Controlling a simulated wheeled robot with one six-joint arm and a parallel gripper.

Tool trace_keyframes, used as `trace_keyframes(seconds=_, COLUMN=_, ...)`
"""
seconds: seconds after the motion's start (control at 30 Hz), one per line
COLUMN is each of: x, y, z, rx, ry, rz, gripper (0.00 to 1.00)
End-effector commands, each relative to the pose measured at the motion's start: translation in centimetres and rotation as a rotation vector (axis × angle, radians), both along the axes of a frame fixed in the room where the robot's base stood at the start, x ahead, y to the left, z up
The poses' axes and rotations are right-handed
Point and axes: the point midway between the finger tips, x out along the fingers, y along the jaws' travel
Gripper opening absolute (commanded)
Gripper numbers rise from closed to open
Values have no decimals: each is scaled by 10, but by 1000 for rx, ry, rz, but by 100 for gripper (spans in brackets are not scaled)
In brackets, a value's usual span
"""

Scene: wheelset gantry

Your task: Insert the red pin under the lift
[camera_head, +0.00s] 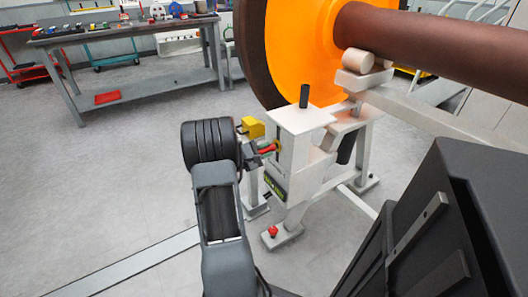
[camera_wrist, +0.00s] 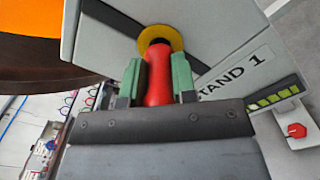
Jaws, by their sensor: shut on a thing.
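The red pin (camera_wrist: 158,85) is between the green fingers of my gripper (camera_wrist: 157,66) in the wrist view. My gripper is shut on it. The far end of the pin meets a yellow ring (camera_wrist: 172,34) on the pale face of the lift stand, labelled "STAND 1". How deep the pin's tip sits is hidden. In the head view the pin (camera_head: 267,149) shows as a small red piece between my gripper (camera_head: 258,150) and the side of the white lift stand (camera_head: 293,160).
A large orange wheel (camera_head: 297,45) with a brown axle (camera_head: 440,50) rests above the stand. A yellow block (camera_head: 253,127) is close to my wrist. A red knob (camera_head: 273,231) is on the stand's foot. A workbench (camera_head: 130,32) stands at the back left; floor between is clear.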

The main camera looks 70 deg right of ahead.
Motion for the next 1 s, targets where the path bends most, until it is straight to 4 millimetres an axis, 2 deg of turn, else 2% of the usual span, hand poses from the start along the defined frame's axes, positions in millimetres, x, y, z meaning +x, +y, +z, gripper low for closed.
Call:
trace_keyframes(seconds=0.7, x=-10, y=-14, z=0, rx=-2, ry=0, rz=-1, gripper=1)
trace_keyframes(seconds=0.73, x=-10, y=-14, z=1, rx=-2, ry=0, rz=0, gripper=28)
trace_keyframes(seconds=1.0, x=-10, y=-13, z=0, rx=-1, ry=0, rz=-1, gripper=54)
